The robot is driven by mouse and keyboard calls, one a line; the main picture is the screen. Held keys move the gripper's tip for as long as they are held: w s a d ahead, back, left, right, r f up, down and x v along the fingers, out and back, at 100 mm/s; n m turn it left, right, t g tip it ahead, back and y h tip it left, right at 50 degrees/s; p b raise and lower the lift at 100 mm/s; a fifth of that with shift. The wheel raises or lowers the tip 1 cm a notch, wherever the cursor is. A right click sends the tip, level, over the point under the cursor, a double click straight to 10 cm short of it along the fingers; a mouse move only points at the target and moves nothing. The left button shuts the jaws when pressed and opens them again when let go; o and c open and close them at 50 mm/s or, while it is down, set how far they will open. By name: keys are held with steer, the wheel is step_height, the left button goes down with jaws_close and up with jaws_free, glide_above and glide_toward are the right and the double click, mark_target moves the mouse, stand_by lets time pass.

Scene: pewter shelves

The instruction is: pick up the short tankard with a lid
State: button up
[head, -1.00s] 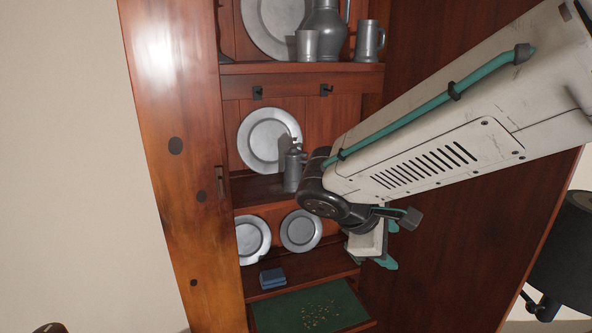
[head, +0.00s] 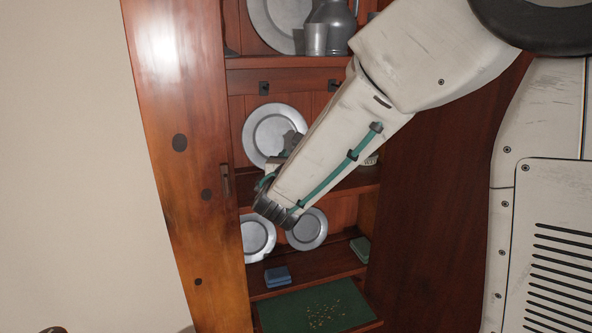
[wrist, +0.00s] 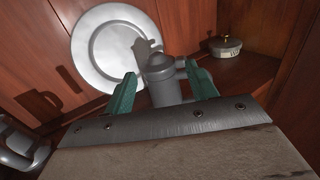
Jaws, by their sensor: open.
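The short lidded tankard (wrist: 162,82) is grey pewter and stands upright on the middle shelf in front of a large plate. In the wrist view, my gripper (wrist: 161,88) is open, with one green finger on each side of the tankard. A gap shows by the left finger; the right finger overlaps the handle side, and I cannot tell whether it touches. The lower part of the tankard is hidden by my gripper. In the head view, my arm covers most of the tankard and my gripper.
The large plate (wrist: 112,48) leans on the back panel behind the tankard. A small lidded dish (wrist: 225,46) stands to the right on the same shelf. Pewter pieces (wrist: 20,148) show at lower left. Below are two plates (head: 307,229), a blue block (head: 277,276) and a green-lined surface (head: 318,309).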

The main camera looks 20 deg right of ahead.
steer(key=x, duration=0.5)
steer(key=shift+w+a, duration=0.1)
steer(key=shift+w, duration=0.05)
jaws_close()
steer(key=shift+r, duration=0.1)
steer(key=shift+r, duration=0.15)
